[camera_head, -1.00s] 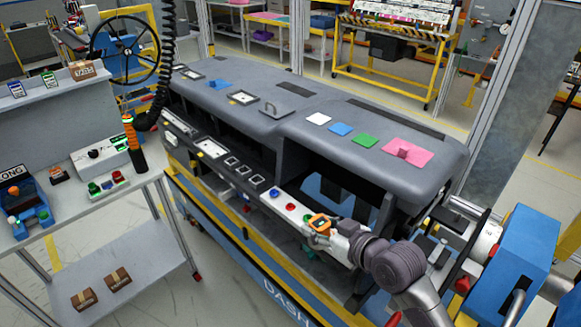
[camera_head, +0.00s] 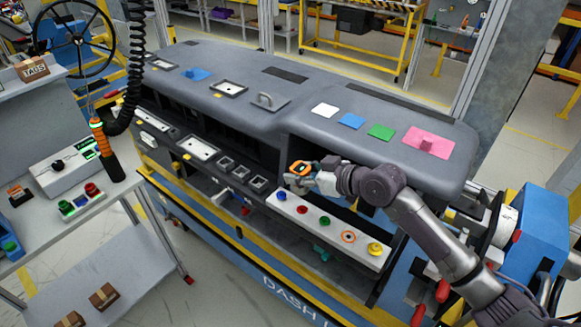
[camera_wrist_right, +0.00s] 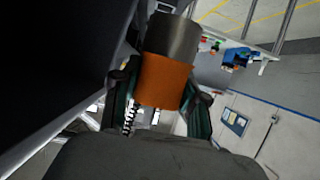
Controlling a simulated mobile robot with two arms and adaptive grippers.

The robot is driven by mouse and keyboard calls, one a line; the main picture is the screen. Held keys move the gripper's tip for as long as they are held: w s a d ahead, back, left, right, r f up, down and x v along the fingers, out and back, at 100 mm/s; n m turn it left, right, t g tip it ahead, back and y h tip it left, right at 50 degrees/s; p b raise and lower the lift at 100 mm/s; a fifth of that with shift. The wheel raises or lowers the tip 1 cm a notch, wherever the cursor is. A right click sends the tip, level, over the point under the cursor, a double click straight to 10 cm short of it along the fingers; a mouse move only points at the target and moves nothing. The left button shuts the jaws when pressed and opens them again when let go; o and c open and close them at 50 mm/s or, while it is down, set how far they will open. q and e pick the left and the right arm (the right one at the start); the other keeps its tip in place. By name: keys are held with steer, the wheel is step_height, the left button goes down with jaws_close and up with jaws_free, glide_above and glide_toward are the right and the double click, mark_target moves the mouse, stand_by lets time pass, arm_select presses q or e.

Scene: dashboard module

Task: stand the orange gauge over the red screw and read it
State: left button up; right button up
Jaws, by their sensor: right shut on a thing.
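My right gripper (camera_head: 302,180) is shut on the orange gauge (camera_head: 300,167), which has a dark face, and holds it up in front of the dashboard. In the right wrist view the orange gauge (camera_wrist_right: 165,82) sits between the fingers, with a grey metal end pointing away. The red screw (camera_head: 302,210) stands on the white strip (camera_head: 335,230), second from its left end. In the head view the gauge is above and beside the red screw, apart from it. My left gripper is not in view.
The dashboard top (camera_head: 300,105) overhangs behind. A side bench (camera_head: 120,215) stands at the left.

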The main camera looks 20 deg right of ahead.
mark_target(308, 189)
steer(key=shift+v, duration=0.8)
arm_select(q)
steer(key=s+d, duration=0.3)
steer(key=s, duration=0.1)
arm_select(e)
steer(key=shift+w+a, duration=0.1)
steer(key=shift+w, duration=0.05)
steer(key=shift+a+f+b, duration=0.1)
steer(key=shift+f+b, duration=0.3)
steer(key=shift+f, duration=0.7)
steer(key=shift+f+b, duration=1.3)
steer(key=shift+f, duration=0.15)
steer(key=shift+f+b, duration=0.8)
steer(key=shift+f, duration=0.3)
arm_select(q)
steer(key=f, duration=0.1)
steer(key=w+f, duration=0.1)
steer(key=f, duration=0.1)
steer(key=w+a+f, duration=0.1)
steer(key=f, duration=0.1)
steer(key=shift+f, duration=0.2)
arm_select(e)
steer(key=shift+f, duration=0.3)
arm_select(q)
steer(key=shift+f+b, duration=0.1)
steer(key=shift+b, duration=0.2)
arm_select(e)
steer(key=shift+f, duration=0.2)
